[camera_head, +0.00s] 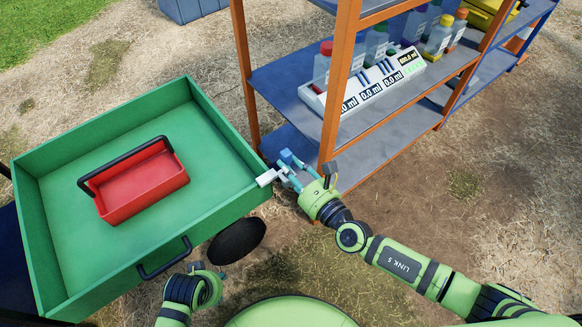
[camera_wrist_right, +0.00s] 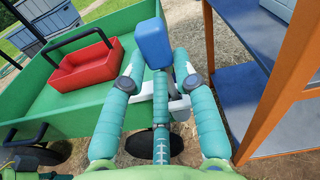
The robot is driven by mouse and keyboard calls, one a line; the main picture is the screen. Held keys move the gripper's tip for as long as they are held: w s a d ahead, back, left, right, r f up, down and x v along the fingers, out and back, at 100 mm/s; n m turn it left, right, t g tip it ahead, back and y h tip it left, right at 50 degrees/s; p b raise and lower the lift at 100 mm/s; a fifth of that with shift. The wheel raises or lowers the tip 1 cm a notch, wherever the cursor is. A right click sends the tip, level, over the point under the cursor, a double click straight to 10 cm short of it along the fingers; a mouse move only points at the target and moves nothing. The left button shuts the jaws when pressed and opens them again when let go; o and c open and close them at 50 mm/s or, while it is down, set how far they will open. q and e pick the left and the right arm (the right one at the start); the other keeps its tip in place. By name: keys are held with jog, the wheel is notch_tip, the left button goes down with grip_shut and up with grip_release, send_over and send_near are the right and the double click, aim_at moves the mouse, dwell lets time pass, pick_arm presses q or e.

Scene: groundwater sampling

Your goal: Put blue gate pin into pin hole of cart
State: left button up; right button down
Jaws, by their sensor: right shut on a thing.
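The blue gate pin (camera_head: 287,156) is held by my right gripper (camera_head: 287,170) beside the cart's right corner. In the right wrist view, its blue block-shaped head (camera_wrist_right: 154,43) stands up between the teal fingertips; its lower part is hidden by the fingers. The green cart (camera_head: 120,123) has a white bracket (camera_head: 267,178) at that corner. The bracket also shows in the wrist view (camera_wrist_right: 147,97), close to and behind the fingers. I cannot tell whether the pin is in the hole. Part of my left arm's end shows at the bottom, near the cart's front handle; its fingers cannot be made out.
A red toolbox (camera_head: 143,184) lies in the cart bed. A black wheel (camera_head: 237,241) is under the cart's right side.

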jog(key=shift+f+b, duration=1.75)
jog(key=shift+b, duration=0.05)
jog(key=c, duration=0.8)
grip_release()
jog(key=shift+s+r, duration=0.1)
jog(key=shift+o, duration=0.2)
jog(key=shift+f, duration=0.2)
jog(key=v, duration=0.8)
